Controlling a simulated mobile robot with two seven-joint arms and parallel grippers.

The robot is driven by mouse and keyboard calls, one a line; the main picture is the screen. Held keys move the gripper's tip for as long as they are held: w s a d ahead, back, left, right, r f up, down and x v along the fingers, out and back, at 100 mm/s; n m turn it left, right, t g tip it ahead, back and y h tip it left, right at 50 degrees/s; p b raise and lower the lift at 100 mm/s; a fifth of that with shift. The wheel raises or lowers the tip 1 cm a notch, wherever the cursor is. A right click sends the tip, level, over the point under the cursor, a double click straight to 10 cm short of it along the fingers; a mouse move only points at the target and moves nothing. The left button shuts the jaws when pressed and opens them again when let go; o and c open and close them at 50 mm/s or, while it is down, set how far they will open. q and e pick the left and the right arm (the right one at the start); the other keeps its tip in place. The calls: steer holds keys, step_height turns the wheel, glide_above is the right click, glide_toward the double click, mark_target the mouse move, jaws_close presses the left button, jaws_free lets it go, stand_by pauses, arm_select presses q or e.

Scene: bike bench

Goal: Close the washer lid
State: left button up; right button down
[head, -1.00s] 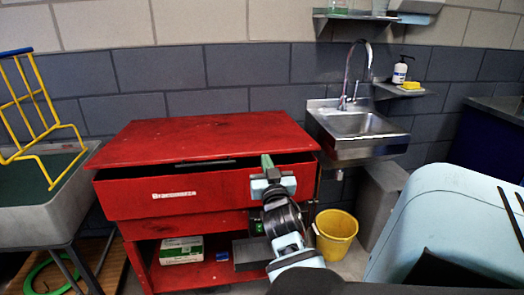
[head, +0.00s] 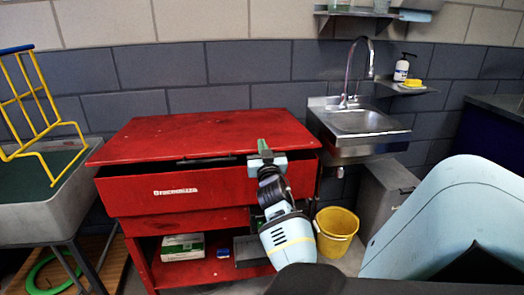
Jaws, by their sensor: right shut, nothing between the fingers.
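The red parts washer (head: 215,192) stands against the wall. Its red lid (head: 185,133) lies low over the tub, nearly level. A dark gap shows under the lid's front edge, with a grey piece (head: 205,160) in it. My right gripper (head: 263,146) is shut and empty at the right part of the lid's front edge. Its fingertips overlap the lid's top in the picture; I cannot tell whether they touch it. My right arm hides part of the washer's front. My left gripper is not in view.
A steel sink (head: 360,122) hangs right of the washer, above a yellow bucket (head: 337,230). A grey basin (head: 45,205) with a yellow rack stands at the left. A white-and-green box (head: 183,247) lies on the washer's lower shelf.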

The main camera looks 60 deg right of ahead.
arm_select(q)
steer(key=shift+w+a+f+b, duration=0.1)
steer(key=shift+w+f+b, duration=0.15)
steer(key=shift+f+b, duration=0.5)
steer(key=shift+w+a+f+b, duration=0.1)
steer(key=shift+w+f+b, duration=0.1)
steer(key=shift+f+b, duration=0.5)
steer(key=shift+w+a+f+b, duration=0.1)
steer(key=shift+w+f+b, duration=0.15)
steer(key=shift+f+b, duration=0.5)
arm_select(e)
step_height(320, 180, down, 7)
steer(key=shift+s+a+f, duration=0.15)
steer(key=shift+s+a, duration=0.1)
steer(key=shift+a, duration=0.05)
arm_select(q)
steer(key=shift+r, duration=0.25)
arm_select(e)
step_height(320, 180, up, 6)
steer(key=p, duration=0.3)
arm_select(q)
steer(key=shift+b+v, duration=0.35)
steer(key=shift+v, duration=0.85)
arm_select(e)
steer(key=f+v, duration=0.1)
steer(key=v, duration=0.9)
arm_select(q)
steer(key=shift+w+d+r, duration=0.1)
arm_select(e)
steer(key=shift+w+d+f, duration=0.1)
